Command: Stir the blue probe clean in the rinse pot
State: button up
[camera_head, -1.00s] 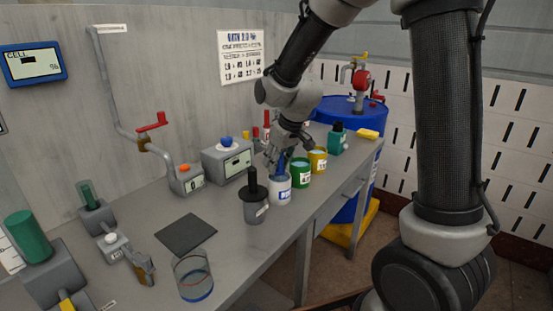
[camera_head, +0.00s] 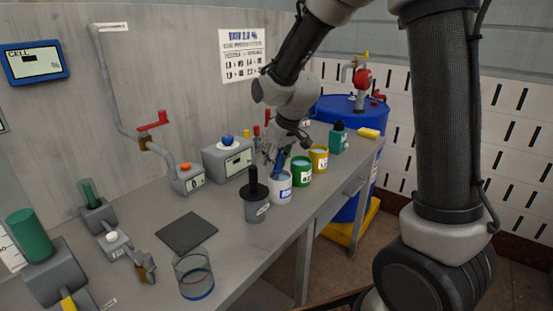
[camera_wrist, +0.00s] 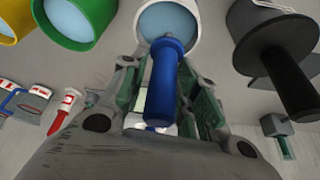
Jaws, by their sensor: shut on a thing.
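The blue probe (camera_head: 278,163) is held by my gripper (camera_head: 270,157) above a white pot (camera_head: 280,189) with a blue label. In the wrist view my gripper (camera_wrist: 164,95) has a finger on either side of the blue probe (camera_wrist: 163,80) and is shut on it. The probe's lower end lies across the mouth of the white pot (camera_wrist: 192,42), which holds pale blue liquid. How deep its tip sits cannot be told. The label is too small to read surely, so I cannot tell whether this is the rinse pot.
A green pot (camera_head: 301,174) and a yellow pot (camera_head: 318,160) stand to the right of the white pot. A grey pot with a black lid and handle (camera_head: 257,206) stands close on its left. A glass beaker (camera_head: 194,276) and dark mat (camera_head: 187,232) are further left.

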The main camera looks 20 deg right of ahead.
jog(key=shift+s+a, duration=0.15)
jog(key=shift+s, duration=0.6)
jog(key=shift+s+d, duration=0.1)
jog(key=shift+d, duration=0.8)
jog(key=shift+w+d, duration=0.15)
jog(key=shift+w, duration=0.75)
jog(key=shift+w+a, duration=0.1)
jog(key=shift+a, duration=0.8)
jog(key=shift+s+a, duration=0.15)
jog(key=shift+s, duration=0.75)
jog(key=shift+s+d, duration=0.1)
jog(key=shift+d, duration=0.85)
jog(key=shift+w, duration=0.9)
jog(key=shift+w+a, duration=0.1)
jog(key=shift+a, duration=0.7)
jog(key=shift+s+a, duration=0.15)
jog(key=shift+s, duration=0.7)
jog(key=shift+s+d, duration=0.15)
jog(key=shift+d, duration=0.8)
jog(key=shift+w, duration=0.85)
jog(key=shift+s+a, duration=0.35)
jog(key=shift+a, duration=0.1)
